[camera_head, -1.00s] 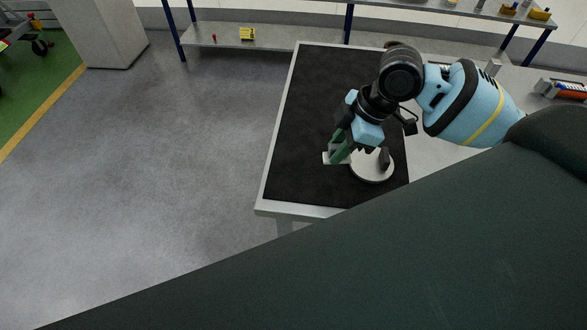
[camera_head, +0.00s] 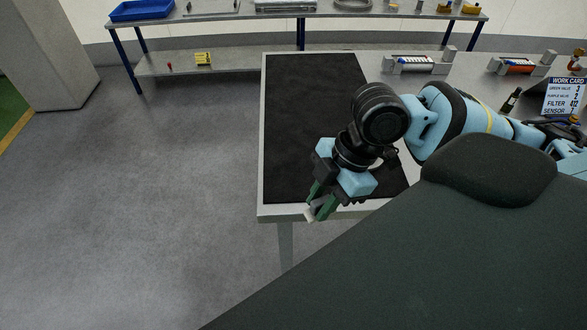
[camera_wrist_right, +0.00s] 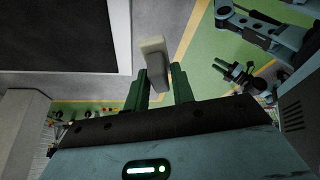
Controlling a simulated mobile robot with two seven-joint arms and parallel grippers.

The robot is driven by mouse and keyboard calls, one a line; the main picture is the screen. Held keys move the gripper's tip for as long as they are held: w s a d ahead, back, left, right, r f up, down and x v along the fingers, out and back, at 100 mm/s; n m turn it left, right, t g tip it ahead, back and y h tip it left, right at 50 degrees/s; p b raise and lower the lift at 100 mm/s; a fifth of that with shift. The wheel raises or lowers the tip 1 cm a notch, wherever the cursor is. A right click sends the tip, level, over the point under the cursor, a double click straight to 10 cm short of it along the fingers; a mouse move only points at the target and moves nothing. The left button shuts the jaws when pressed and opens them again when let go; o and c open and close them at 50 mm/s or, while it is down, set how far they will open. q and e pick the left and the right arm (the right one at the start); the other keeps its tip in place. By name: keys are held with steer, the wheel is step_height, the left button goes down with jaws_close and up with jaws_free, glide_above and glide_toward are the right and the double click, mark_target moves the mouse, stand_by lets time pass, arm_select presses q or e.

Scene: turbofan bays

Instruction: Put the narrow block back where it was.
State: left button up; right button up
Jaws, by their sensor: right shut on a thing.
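The narrow block (camera_wrist_right: 154,52) is a pale, off-white piece. It sits between the green fingers of my right gripper (camera_wrist_right: 162,84) in the right wrist view, with its far end sticking out past them. In the head view my right gripper (camera_head: 319,206) is shut on the block (camera_head: 310,215), low at the front edge of the table. The arm hides part of the black mat (camera_head: 300,120), and I see no round white disc on the part that shows.
The grey table (camera_head: 264,160) carries the mat; open floor lies left of it. Racks with cylinders (camera_head: 416,64) and a work card (camera_head: 565,95) stand on the right. A shelf bench (camera_head: 225,62) with a blue tray (camera_head: 142,10) is behind.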

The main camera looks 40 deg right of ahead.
steer(key=w+d, duration=0.1)
steer(key=w, duration=0.4)
steer(key=w+d+f, duration=0.1)
steer(key=w+d, duration=0.1)
steer(key=w, duration=0.2)
steer(key=w+d, duration=0.2)
steer(key=w, duration=0.3)
steer(key=shift+w+d+f, duration=0.2)
steer(key=shift+w, duration=0.15)
steer(key=shift+w+d+f, duration=0.1)
steer(key=shift+w+f, duration=0.05)
steer(key=shift+w, duration=0.1)
steer(key=shift+f, duration=1.6)
steer(key=shift+f, duration=0.1)
steer(key=o, duration=0.5)
steer(key=shift+f, duration=0.1)
steer(key=o, duration=0.5)
steer(key=shift+c, duration=0.2)
steer(key=v, duration=1.2)
steer(key=shift+r, duration=0.25)
